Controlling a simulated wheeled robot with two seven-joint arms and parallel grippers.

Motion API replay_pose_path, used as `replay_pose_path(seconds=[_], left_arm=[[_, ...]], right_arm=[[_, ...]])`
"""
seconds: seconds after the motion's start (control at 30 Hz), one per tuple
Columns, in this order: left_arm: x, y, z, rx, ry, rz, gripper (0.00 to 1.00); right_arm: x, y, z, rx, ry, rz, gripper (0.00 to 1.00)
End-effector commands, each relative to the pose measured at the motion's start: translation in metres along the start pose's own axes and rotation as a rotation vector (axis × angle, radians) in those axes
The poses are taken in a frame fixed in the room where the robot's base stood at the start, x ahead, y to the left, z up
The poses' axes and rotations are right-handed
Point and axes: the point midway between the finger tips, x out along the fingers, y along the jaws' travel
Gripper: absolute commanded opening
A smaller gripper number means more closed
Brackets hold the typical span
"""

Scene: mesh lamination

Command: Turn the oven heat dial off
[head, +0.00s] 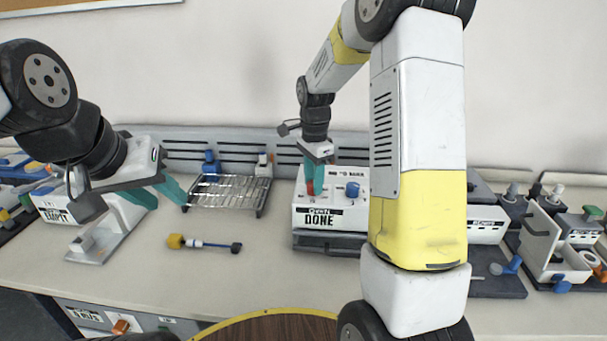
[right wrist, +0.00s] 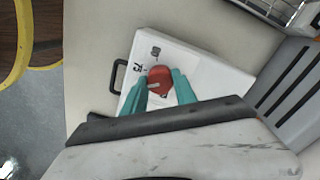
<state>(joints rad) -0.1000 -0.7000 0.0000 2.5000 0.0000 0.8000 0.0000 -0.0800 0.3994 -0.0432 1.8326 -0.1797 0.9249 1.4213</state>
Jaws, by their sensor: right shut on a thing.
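The oven (head: 331,213) is a white box labelled "DONE" on the bench. On its top are a red dial (head: 310,188) at the left and a blue dial (head: 352,189) at the right. My right gripper (head: 314,176) points down at the red dial with its teal fingers. In the right wrist view the fingers (right wrist: 165,88) are on both sides of the red dial (right wrist: 160,75), shut on it. A pale pointer mark shows on that dial. The blue dial is hidden there. My left gripper (head: 160,193) is open and empty above the bench at the left.
A wire rack (head: 229,194) stands left of the oven. A tool with a yellow end (head: 204,243) lies on the bench in front of it. A white stand (head: 108,225) is below my left gripper. Several fixtures crowd the right side. The front middle of the bench is clear.

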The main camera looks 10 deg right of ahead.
Motion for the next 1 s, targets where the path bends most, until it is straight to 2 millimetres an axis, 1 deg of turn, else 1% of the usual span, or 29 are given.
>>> replay_pose_path(seconds=[1.0], left_arm=[[0.0,0.0,0.0,0.0,0.0,0.0,0.36]], right_arm=[[-0.0014,-0.001,-0.0008,-0.963,0.003,-0.004,0.0]])
